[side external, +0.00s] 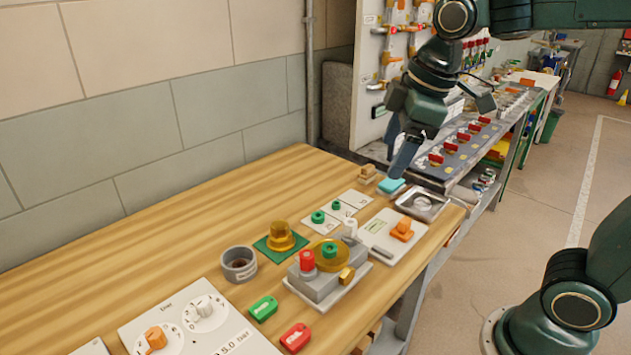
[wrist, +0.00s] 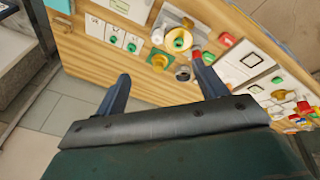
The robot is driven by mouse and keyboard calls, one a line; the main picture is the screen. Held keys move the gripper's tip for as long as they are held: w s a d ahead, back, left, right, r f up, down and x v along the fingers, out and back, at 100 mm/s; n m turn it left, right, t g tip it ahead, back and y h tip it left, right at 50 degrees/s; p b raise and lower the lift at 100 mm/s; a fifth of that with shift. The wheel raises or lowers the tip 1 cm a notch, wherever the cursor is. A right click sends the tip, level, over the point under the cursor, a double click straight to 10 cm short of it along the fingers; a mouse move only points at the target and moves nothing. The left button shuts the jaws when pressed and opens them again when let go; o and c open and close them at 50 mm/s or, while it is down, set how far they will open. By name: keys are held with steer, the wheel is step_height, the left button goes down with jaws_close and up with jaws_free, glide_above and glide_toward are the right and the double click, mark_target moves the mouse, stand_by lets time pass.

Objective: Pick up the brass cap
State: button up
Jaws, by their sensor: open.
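The brass cap (side external: 281,238) is a gold, domed piece with a wider rim. It stands upright on a green square pad (side external: 270,246) on the wooden table, behind the grey valve block. In the wrist view the cap (wrist: 160,62) shows small, between and beyond my fingertips. My gripper (side external: 443,137) is open and empty, high above the far right end of the table and well apart from the cap. Its two fingers also frame the wrist view (wrist: 162,72).
A grey ring cup (side external: 239,264) stands left of the cap. The grey valve block (side external: 328,275) with red and green knobs is close in front. Green (side external: 263,308) and red (side external: 295,338) tags lie nearby. The table behind the cap is clear, up to the wall.

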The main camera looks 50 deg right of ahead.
steer(key=w+a+f+n+g, duration=0.1)
steer(key=w+a+f+n, duration=0.1)
steer(key=w+n, duration=0.35)
steer(key=w+a+f+n+g, duration=0.1)
steer(key=w+f+n, duration=0.1)
steer(key=w, duration=0.6)
steer(key=n+g, duration=0.2)
steer(key=n, duration=0.5)
glide_above(280, 224)
step_height(280, 224, down, 8)
steer(key=shift+f, duration=0.15)
steer(key=shift+f, duration=4.3)
steer(key=shift+f, duration=0.1)
steer(key=shift+f, duration=2.5)
steer(key=shift+c, duration=0.2)
